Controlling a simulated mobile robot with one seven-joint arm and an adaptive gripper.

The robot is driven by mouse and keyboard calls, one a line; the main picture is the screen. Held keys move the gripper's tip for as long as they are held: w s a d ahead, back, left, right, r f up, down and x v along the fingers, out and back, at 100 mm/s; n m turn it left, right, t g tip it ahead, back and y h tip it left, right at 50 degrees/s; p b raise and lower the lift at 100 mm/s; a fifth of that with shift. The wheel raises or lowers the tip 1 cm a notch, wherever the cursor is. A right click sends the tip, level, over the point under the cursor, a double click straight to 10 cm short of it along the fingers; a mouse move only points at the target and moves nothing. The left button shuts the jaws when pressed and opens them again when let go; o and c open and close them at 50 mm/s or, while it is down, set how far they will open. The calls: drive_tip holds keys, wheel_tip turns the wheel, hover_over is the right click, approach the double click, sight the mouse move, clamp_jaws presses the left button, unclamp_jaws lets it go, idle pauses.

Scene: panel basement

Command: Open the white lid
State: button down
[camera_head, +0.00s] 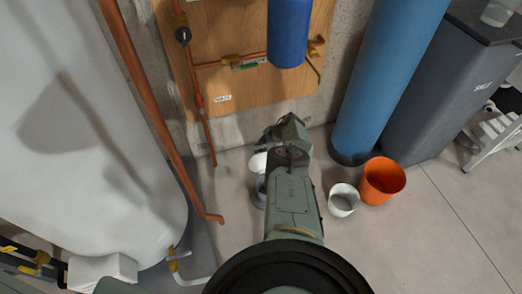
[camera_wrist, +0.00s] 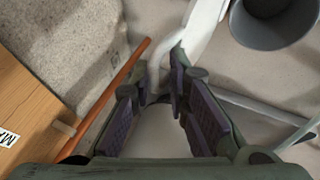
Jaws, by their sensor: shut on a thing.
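The white lid (camera_head: 258,162) shows as a small rounded patch left of my gripper in the head view. A grey bin (camera_head: 260,190) stands just below it in the picture, mostly hidden by my arm. In the wrist view the lid (camera_wrist: 203,27) is a pale curved piece running down to the fingertips, beside the round grey bin (camera_wrist: 272,28). The bin's mouth looks uncovered there. My gripper (camera_wrist: 164,82) is shut on a pale part that seems to be the lid; the exact contact is hard to see. In the head view my gripper (camera_head: 283,128) is near the wall.
A copper pipe (camera_head: 207,130) and wooden board (camera_head: 240,95) are on the wall close by. A white bucket (camera_head: 343,200) and an orange bucket (camera_head: 383,181) stand to the right. A large white tank (camera_head: 80,130) fills the left. Floor at lower right is clear.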

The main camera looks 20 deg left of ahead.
drive_tip(key=shift+s+a+f, duration=0.25)
drive_tip(key=shift+s+a, duration=0.05)
drive_tip(key=shift+s, duration=0.05)
drive_tip(key=c, duration=1.7)
unclamp_jaws()
drive_tip(key=shift+w, duration=0.15)
drive_tip(key=shift+w+d+r, duration=0.1)
drive_tip(key=shift+d+r, duration=0.05)
drive_tip(key=shift+d, duration=0.05)
